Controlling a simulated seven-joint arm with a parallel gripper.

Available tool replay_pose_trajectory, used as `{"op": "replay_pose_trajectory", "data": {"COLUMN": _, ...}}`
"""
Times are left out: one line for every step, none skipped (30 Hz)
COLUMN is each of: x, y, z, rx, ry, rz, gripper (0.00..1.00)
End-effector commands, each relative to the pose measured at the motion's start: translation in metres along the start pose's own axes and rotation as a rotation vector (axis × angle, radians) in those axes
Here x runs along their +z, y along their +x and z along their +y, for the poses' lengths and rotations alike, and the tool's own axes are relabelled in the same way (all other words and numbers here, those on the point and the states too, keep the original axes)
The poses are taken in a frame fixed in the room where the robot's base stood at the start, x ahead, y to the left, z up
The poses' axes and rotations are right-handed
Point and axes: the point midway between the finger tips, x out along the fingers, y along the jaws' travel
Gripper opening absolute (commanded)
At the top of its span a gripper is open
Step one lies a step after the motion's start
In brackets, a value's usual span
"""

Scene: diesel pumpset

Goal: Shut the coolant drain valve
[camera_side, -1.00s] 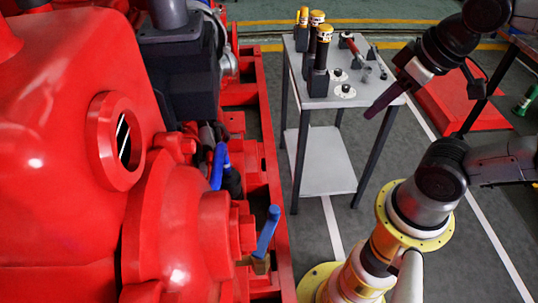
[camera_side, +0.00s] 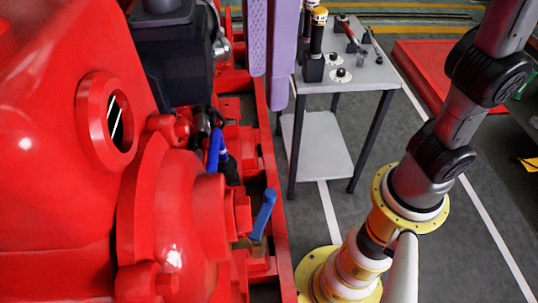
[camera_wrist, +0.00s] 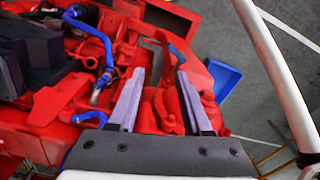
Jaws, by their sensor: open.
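A blue valve lever (camera_side: 263,215) stands tilted upright on a brass-coloured body at the lower right of the red engine. I take it to be the coolant drain valve; no label is readable. What looks like the same blue lever (camera_wrist: 176,55) shows between and beyond my fingertips in the wrist view. My gripper (camera_side: 268,90) has two lavender fingers, apart and empty, pointing down, and appears above the lever in the side view. The fingers also show in the wrist view (camera_wrist: 160,75), over red engine parts. Nothing is touching the lever that I can see.
A blue hose (camera_side: 215,152) runs on the engine behind the lever; it shows in the wrist view (camera_wrist: 92,30). A tool table (camera_side: 355,75) stands right of the engine. The red engine body (camera_side: 50,190) fills the left. A blue tray (camera_wrist: 223,78) lies beyond the frame.

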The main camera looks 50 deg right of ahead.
Motion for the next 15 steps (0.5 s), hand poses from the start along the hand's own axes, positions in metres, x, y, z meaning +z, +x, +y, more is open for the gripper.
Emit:
{"op": "replay_pose_trajectory", "data": {"x": -0.005, "y": 0.006, "z": -0.011, "rx": -0.001, "ry": -0.034, "rz": -0.017, "gripper": 0.49}}
{"op": "replay_pose_trajectory", "data": {"x": -0.006, "y": 0.008, "z": -0.016, "rx": -0.001, "ry": -0.047, "rz": -0.023, "gripper": 0.49}}
{"op": "replay_pose_trajectory", "data": {"x": -0.007, "y": 0.010, "z": -0.020, "rx": -0.002, "ry": -0.060, "rz": -0.028, "gripper": 0.49}}
{"op": "replay_pose_trajectory", "data": {"x": -0.007, "y": 0.011, "z": -0.022, "rx": -0.002, "ry": -0.066, "rz": -0.029, "gripper": 0.49}}
{"op": "replay_pose_trajectory", "data": {"x": -0.007, "y": 0.011, "z": -0.024, "rx": -0.002, "ry": -0.070, "rz": -0.029, "gripper": 0.49}}
{"op": "replay_pose_trajectory", "data": {"x": -0.007, "y": 0.012, "z": -0.025, "rx": -0.002, "ry": -0.074, "rz": -0.029, "gripper": 0.49}}
{"op": "replay_pose_trajectory", "data": {"x": -0.006, "y": 0.014, "z": -0.025, "rx": -0.002, "ry": -0.075, "rz": -0.029, "gripper": 0.49}}
{"op": "replay_pose_trajectory", "data": {"x": -0.006, "y": 0.016, "z": -0.025, "rx": -0.002, "ry": -0.074, "rz": -0.029, "gripper": 0.49}}
{"op": "replay_pose_trajectory", "data": {"x": -0.006, "y": 0.019, "z": -0.025, "rx": -0.002, "ry": -0.074, "rz": -0.030, "gripper": 0.49}}
{"op": "replay_pose_trajectory", "data": {"x": -0.006, "y": 0.022, "z": -0.025, "rx": -0.002, "ry": -0.073, "rz": -0.031, "gripper": 0.49}}
{"op": "replay_pose_trajectory", "data": {"x": -0.006, "y": 0.026, "z": -0.025, "rx": -0.002, "ry": -0.073, "rz": -0.030, "gripper": 0.49}}
{"op": "replay_pose_trajectory", "data": {"x": -0.005, "y": 0.032, "z": -0.025, "rx": -0.002, "ry": -0.073, "rz": -0.032, "gripper": 0.49}}
{"op": "replay_pose_trajectory", "data": {"x": -0.005, "y": 0.036, "z": -0.024, "rx": -0.002, "ry": -0.072, "rz": -0.031, "gripper": 0.49}}
{"op": "replay_pose_trajectory", "data": {"x": -0.004, "y": 0.041, "z": -0.024, "rx": -0.002, "ry": -0.072, "rz": -0.031, "gripper": 0.49}}
{"op": "replay_pose_trajectory", "data": {"x": -0.004, "y": 0.049, "z": -0.024, "rx": -0.002, "ry": -0.072, "rz": -0.033, "gripper": 0.49}}
